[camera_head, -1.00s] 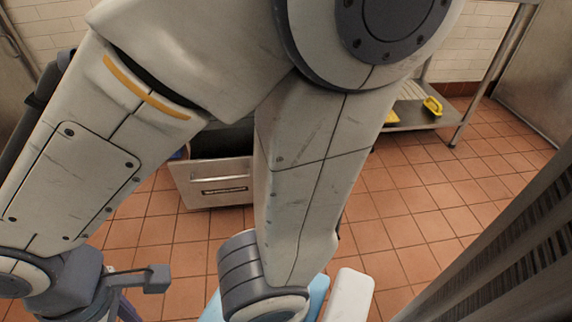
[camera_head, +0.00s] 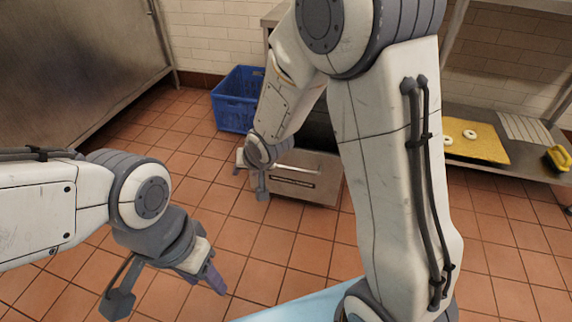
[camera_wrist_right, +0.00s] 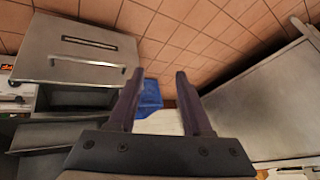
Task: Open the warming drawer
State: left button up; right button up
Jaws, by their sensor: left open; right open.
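The warming drawer (camera_head: 303,178) is a steel front with a bar handle and a dark label strip. It stands pulled out, with a dark opening behind it. In the right wrist view the drawer front (camera_wrist_right: 75,50) is at upper left, its handle clear of the fingers. My right gripper (camera_head: 240,166) is left of the drawer front, apart from it. In the wrist view its two fingers (camera_wrist_right: 160,100) are spread and empty. My left gripper (camera_head: 212,280) is low at left over the floor, open and empty, well away from the drawer.
A blue crate (camera_head: 236,98) stands on the floor left of the drawer, near the tiled wall. A low steel shelf at right holds a yellow tray (camera_head: 480,150) with bagels and a yellow brush (camera_head: 556,158). The tiled floor (camera_head: 290,250) in front is open.

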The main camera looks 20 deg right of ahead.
jog(key=w+d+f+m+t+b, duration=0.2)
jog(key=w+d+f+m, duration=0.2)
jog(key=w+d+f, duration=0.35)
jog(key=m+t+y+b, duration=0.1)
jog(key=m+t+b, duration=0.3)
jog(key=m+t, duration=0.5)
send_near(288, 168)
jog(key=m+g, duration=0.2)
jog(key=b+x, duration=0.1)
jog(key=x, duration=0.2)
jog(key=r+b+x, duration=0.1)
jog(key=b+x, duration=0.1)
jog(key=x, duration=0.2)
jog(key=b+x, duration=0.2)
jog(key=x, duration=0.1)
jog(key=shift+w+d+r, duration=0.1)
jog(key=shift+w+d, duration=0.1)
jog(key=shift+w, duration=0.25)
grip_shut()
